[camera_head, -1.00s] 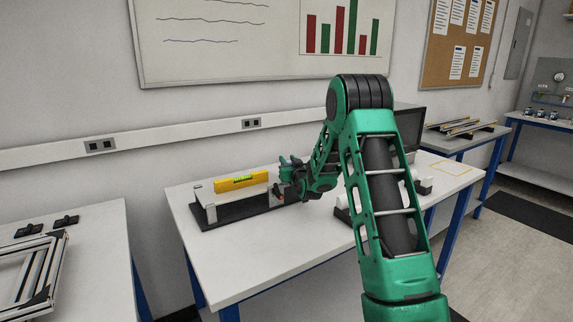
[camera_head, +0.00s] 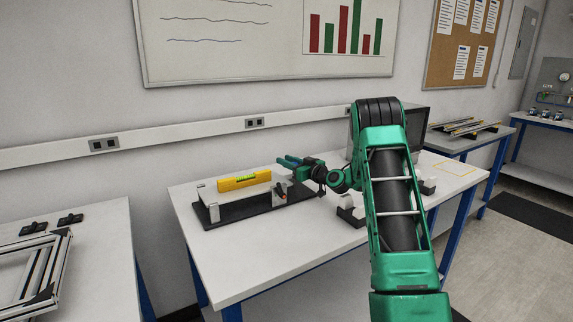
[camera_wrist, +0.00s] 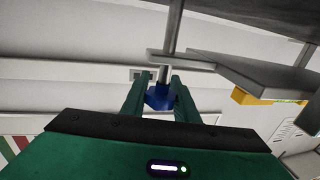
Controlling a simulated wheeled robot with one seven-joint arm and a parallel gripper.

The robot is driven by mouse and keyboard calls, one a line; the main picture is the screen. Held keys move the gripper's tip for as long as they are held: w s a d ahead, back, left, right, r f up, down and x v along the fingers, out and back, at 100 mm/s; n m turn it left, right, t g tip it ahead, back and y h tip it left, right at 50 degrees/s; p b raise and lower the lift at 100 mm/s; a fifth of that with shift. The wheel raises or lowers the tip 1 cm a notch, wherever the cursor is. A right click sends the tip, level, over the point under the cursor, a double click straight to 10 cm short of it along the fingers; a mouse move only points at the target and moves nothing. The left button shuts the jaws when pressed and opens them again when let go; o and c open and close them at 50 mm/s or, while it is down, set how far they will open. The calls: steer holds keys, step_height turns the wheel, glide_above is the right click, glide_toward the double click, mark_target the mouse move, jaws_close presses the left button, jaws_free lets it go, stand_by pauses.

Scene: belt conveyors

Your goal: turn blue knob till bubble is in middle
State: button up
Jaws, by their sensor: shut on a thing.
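The yellow spirit level (camera_head: 245,182) lies on a light plate over a black base (camera_head: 235,212) on the white table. A yellow edge of the level (camera_wrist: 248,97) also shows in the wrist view. The blue knob (camera_wrist: 160,98) sits at the end of a grey rod in the wrist view. My gripper (camera_wrist: 158,90) is shut on the knob, one green finger on each side. In the head view my gripper (camera_head: 288,162) is at the right end of the level's stand, and the knob cannot be made out.
The white table (camera_head: 265,258) has free room in front of the stand. White blocks (camera_head: 350,214) lie near my arm, and a dark monitor (camera_head: 415,125) stands behind it. Another table at left holds a metal frame (camera_head: 35,270) and black parts.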

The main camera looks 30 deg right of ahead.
steer(key=shift+s+a+n+g+y, duration=0.15)
steer(key=shift+a+n+g+y, duration=0.1)
steer(key=shift+n+g+y, duration=0.85)
steer(key=shift+s+a+n+g+y, duration=0.1)
steer(key=shift+a+n+g+y, duration=0.15)
steer(key=shift+n+y, duration=0.95)
steer(key=shift+s+a+n+g+y, duration=0.2)
steer(key=shift+n+g+y, duration=0.5)
steer(key=shift+y, duration=1)
steer(key=shift+r, duration=0.1)
steer(key=o, duration=0.9)
steer(key=shift+w, duration=0.1)
steer(key=shift+o, duration=0.8)
steer(key=shift+a, duration=0.1)
